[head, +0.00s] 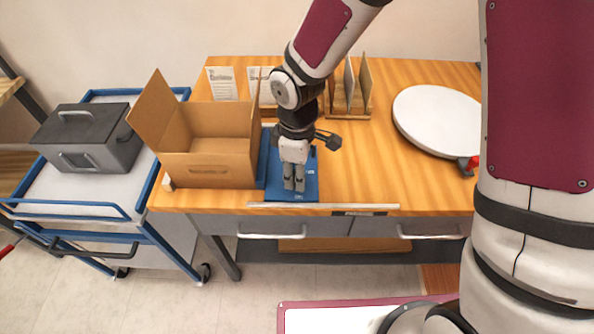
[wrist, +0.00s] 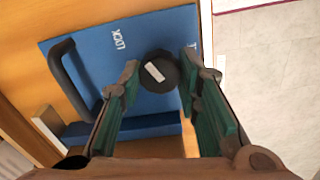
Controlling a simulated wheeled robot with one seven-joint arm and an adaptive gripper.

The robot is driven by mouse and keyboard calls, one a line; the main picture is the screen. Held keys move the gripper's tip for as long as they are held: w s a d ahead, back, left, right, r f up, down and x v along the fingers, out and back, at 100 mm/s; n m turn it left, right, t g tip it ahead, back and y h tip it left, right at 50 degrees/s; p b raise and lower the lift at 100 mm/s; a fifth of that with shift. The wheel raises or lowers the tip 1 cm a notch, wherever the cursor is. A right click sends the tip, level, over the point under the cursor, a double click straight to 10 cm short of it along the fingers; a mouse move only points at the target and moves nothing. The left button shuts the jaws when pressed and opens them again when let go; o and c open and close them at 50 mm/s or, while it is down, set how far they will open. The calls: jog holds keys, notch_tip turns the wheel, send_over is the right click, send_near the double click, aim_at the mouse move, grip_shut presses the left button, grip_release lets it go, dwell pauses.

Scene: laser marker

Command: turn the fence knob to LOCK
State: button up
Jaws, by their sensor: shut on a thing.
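The fence knob (wrist: 168,84) is round and black with a white bar mark on top. It sits on a blue plate (wrist: 90,45). The white bar slants, its upper end leaning left toward the printed word LOCK (wrist: 118,40). Another printed label is mostly hidden behind the right finger. My gripper (wrist: 160,75) has its green-padded fingers on both sides of the knob and is shut on it. In the head view my gripper (head: 294,186) points down over the blue plate (head: 311,180) at the table's front edge; the knob is hidden there.
A black handle (wrist: 68,80) rises from the plate beside the knob. An open cardboard box (head: 210,170) stands directly left of the plate. A white round turntable (head: 438,120) is at the right. A cart with a grey case (head: 90,140) stands left. Table between plate and turntable is clear.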

jog(key=shift+n, duration=0.5)
jog(key=o, duration=1.1)
jog(key=shift+o, duration=0.2)
notch_tip(320, 180, up, 12)
